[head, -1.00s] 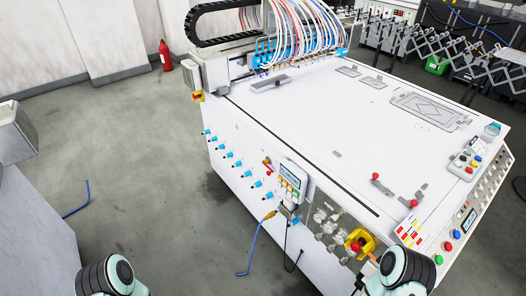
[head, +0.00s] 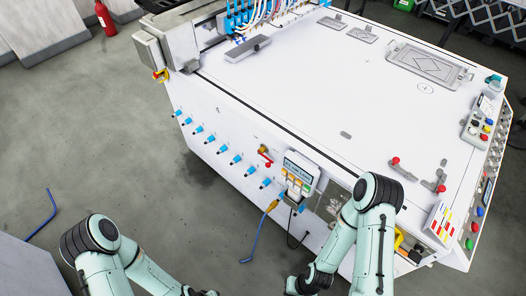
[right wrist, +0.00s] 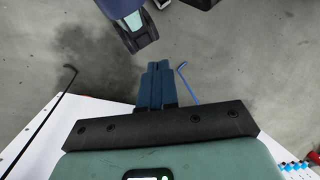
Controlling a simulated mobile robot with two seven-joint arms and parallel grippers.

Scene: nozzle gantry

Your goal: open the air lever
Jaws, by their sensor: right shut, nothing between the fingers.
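My right arm comes in over the machine's front right corner and bends down. Its gripper end is cut off at the bottom of the head view, well below the lever. In the right wrist view my right gripper (right wrist: 156,86) is shut and empty over the floor. My left forearm is at the lower left, and its gripper is out of the head view.
A row of blue fittings (head: 222,146) runs along the front panel. A yellow-ended blue hose (head: 258,233) hangs below the display box (head: 299,174). Red-knobbed clamps (head: 440,187) stand on the machine top. Grey floor is open in front of the panel.

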